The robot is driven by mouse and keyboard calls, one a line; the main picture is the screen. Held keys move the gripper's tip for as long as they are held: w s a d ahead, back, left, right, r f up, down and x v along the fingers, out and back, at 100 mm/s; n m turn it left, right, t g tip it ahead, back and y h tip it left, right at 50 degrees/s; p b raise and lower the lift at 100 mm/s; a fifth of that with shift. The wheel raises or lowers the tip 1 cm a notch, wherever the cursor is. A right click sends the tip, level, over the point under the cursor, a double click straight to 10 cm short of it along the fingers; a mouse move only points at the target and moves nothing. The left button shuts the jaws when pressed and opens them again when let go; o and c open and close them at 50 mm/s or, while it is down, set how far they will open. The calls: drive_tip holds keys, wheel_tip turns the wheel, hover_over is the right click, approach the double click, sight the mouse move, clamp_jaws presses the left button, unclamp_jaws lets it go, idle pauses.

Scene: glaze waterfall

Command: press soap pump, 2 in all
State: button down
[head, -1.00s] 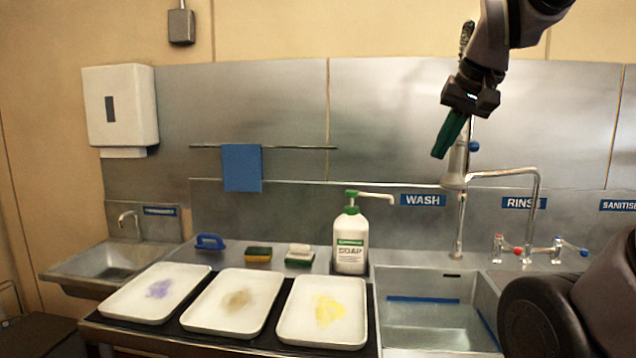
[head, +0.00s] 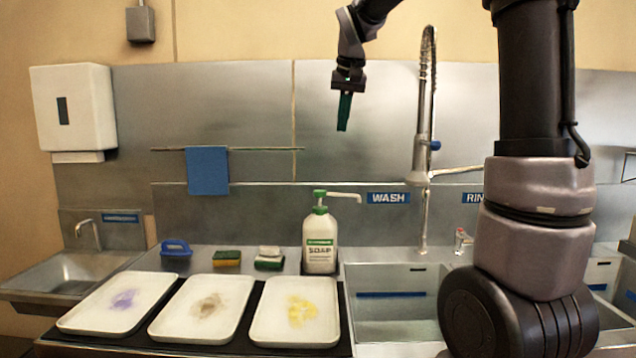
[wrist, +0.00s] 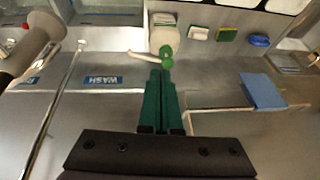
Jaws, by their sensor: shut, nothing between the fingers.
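The soap pump bottle (head: 320,243) is white with a green collar and a green-topped pump head (head: 320,196). It stands upright on the counter behind the trays, and its white spout points right. My gripper (head: 343,128) has green fingers, shut and empty, pointing down. It is above the bottle and a little to the right, apart from it. In the wrist view the shut fingers (wrist: 161,75) appear just below the green pump head (wrist: 167,62), with the white bottle body (wrist: 163,38) beyond.
Three white trays with purple, brown and yellow stains (head: 295,312) lie in front. The wash sink (head: 395,300) is right of the bottle, with a tall spray tap (head: 424,130) behind. Sponges (head: 227,258) and a blue-handled brush (head: 176,248) sit left. A blue cloth (head: 207,170) hangs on a rail.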

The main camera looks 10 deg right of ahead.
drive_tip(key=g+h, duration=0.1)
hover_over(319, 191)
drive_tip(key=s, duration=0.2)
wheel_tip(319, 191, down, 6)
drive_tip(key=shift+a+r, duration=0.1)
drive_tip(key=shift+a, duration=0.25)
drive_tip(key=x, duration=0.4)
drive_tip(key=s+x, duration=0.1)
drive_tip(key=x, duration=0.8)
drive_tip(key=shift+s, duration=0.2)
drive_tip(key=shift+f, duration=0.65)
drive_tip(key=shift+f, duration=1.4)
drive_tip(key=shift+s, duration=0.1)
